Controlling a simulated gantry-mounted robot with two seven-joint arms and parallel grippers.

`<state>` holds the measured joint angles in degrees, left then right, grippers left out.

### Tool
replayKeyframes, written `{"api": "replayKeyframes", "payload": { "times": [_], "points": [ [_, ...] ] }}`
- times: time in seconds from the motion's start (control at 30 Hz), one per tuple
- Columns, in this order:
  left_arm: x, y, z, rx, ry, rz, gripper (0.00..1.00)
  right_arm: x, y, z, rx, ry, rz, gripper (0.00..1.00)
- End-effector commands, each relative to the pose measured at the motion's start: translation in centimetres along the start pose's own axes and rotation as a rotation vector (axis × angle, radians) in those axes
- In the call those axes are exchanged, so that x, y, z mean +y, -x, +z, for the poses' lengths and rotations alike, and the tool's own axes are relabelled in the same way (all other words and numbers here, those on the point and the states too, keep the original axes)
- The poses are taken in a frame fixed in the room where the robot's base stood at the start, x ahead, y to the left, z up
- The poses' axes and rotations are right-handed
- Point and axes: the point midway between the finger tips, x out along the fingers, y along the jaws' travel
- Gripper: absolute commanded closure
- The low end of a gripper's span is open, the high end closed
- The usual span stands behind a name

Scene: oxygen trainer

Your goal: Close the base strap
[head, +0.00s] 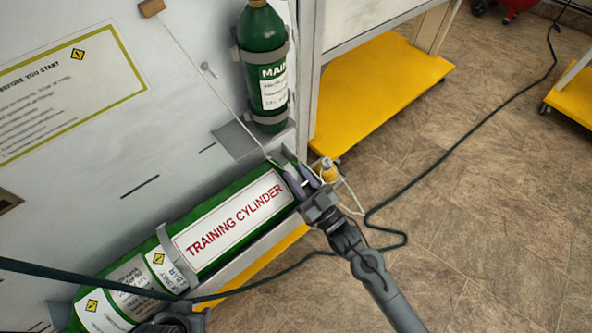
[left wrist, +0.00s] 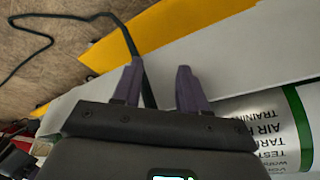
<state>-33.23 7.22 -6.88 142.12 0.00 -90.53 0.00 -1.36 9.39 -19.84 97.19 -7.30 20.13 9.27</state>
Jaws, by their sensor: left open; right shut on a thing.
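The green training cylinder (head: 217,214) lies along the wall in a grey cradle. A curved grey strap (head: 164,243) rises at its side toward the lower left; I cannot tell whether it is fastened. My right gripper (head: 301,183) is shut at the cylinder's right end, seemingly on its neck, where the fingers hide the contact. My left gripper shows only as a dark part at the bottom edge of the head view.
A green main cylinder (head: 262,65) is strapped to the wall panel above. A brass fitting (head: 327,170) with pale tubing is beside the right gripper. A dark cable (head: 460,160) crosses the floor.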

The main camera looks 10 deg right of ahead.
Motion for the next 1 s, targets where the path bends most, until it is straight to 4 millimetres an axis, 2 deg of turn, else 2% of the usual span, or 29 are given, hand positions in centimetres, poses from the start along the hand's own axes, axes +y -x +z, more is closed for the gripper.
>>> {"api": "replayKeyframes", "payload": {
  "times": [0.3,0.33,0.43,0.77,0.87,1.0],
  "points": [
    [0.0,0.0,0.0,0.0,-0.001,-0.001,0.57,0.0,0.2,0.4,-0.011,0.0,0.001,1.0],
    [0.0,0.0,0.0,0.0,-0.001,-0.001,0.57,0.0,0.2,0.4,-0.011,0.0,0.001,0.67],
    [0.0,0.0,0.0,0.0,0.001,0.001,0.57,0.0,0.2,0.4,-0.009,0.0,0.001,0.52],
    [0.3,0.1,-0.1,0.002,0.012,0.009,0.57,0.0,0.2,0.1,-0.004,0.0,0.001,0.51],
    [0.3,0.4,-0.2,0.001,0.012,0.009,0.57,0.0,0.8,0.1,-0.006,0.0,0.001,0.51],
    [0.2,1.2,-0.5,0.001,0.01,0.008,0.57,0.0,2.5,0.0,-0.009,0.0,0.001,0.51]
  ]
}}
